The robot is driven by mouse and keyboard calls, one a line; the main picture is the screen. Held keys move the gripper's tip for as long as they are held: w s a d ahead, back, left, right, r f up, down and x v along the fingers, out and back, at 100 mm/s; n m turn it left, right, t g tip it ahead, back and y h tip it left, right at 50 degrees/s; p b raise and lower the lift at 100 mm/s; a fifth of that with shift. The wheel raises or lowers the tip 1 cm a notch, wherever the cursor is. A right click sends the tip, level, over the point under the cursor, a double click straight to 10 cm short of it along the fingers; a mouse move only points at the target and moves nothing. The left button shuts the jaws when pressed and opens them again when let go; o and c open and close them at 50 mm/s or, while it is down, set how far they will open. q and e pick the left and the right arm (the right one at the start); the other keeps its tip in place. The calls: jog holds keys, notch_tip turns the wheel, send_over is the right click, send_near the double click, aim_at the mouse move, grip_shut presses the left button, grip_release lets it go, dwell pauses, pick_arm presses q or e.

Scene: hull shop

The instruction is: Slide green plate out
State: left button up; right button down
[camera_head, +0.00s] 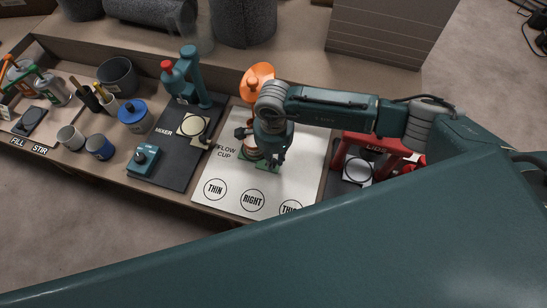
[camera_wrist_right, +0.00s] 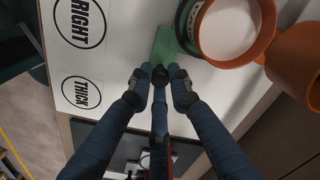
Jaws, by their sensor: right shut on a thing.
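The green plate (camera_head: 266,166) sits at the flow cup stand on the white board, partly hidden by my right arm. In the wrist view it is a flat green strip (camera_wrist_right: 165,44) running under the edge of an orange cup (camera_wrist_right: 206,45). My right gripper (camera_head: 272,160) reaches down over the plate. In the wrist view its fingers (camera_wrist_right: 160,78) are closed on the near end of the green plate. My left gripper is not in view.
The white board (camera_head: 222,179) carries printed THIN, RIGHT and THICK circles at its front. The teal mixer (camera_head: 190,75) stands on a dark mat to the left, with cups and a blue-lidded tin (camera_head: 133,113) beyond. The red lids rack (camera_head: 372,150) is to the right.

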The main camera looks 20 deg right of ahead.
jog(key=s+d, duration=0.2)
jog(key=d, duration=0.1)
jog(key=s+d, duration=0.2)
jog(key=d, duration=0.2)
jog(key=s+d, duration=0.3)
jog(key=shift+s+d, duration=0.1)
jog(key=shift+d, duration=0.3)
jog(key=c, duration=1.6)
grip_release()
jog(key=shift+s+d, duration=0.1)
jog(key=shift+r, duration=0.15)
notch_tip(320, 180, up, 12)
jog(key=shift+f, duration=0.15)
